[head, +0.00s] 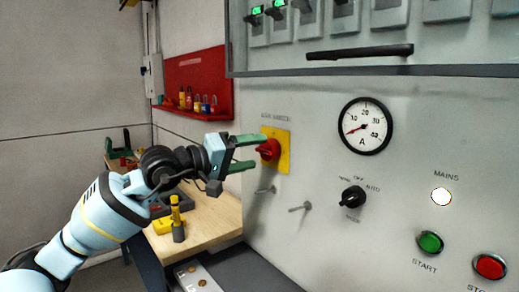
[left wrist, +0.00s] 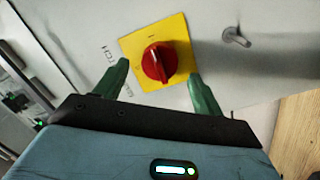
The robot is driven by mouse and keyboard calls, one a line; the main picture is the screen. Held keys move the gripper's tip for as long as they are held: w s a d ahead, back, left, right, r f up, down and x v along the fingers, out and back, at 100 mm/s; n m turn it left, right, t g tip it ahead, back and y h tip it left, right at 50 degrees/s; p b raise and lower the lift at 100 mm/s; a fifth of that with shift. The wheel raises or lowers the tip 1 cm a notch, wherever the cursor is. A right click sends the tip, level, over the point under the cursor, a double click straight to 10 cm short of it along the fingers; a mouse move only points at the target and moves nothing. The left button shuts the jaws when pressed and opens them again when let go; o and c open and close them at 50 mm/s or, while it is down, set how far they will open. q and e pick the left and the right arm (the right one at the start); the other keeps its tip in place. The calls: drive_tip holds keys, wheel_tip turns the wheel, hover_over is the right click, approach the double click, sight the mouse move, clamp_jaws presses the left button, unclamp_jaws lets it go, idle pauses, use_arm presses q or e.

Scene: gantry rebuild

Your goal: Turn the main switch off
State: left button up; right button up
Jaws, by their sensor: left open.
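The main switch is a red rotary knob (head: 268,150) on a yellow square plate (head: 283,140), on the grey panel front. In the left wrist view the red knob (left wrist: 159,62) and its yellow plate (left wrist: 178,30) show above my gripper; the knob's grip bar stands nearly upright in that picture. My left gripper (head: 246,153) has green fingers, is open and points at the knob from the left. In the left wrist view the open gripper (left wrist: 158,88) has one finger on each side of the knob, with gaps, holding nothing. My right gripper is not in view.
Two metal pegs (head: 300,207) stick out of the panel below the switch. To the right are a black selector (head: 352,197), an ammeter (head: 365,126), a green start button (head: 430,242) and a red button (head: 489,266). A wooden bench (head: 215,218) stands at the left.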

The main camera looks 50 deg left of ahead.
sight(261, 152)
use_arm(q)
drive_tip(key=shift+p+x, duration=0.4)
drive_tip(key=shift+x, duration=0.75)
drive_tip(key=shift+w, duration=0.4)
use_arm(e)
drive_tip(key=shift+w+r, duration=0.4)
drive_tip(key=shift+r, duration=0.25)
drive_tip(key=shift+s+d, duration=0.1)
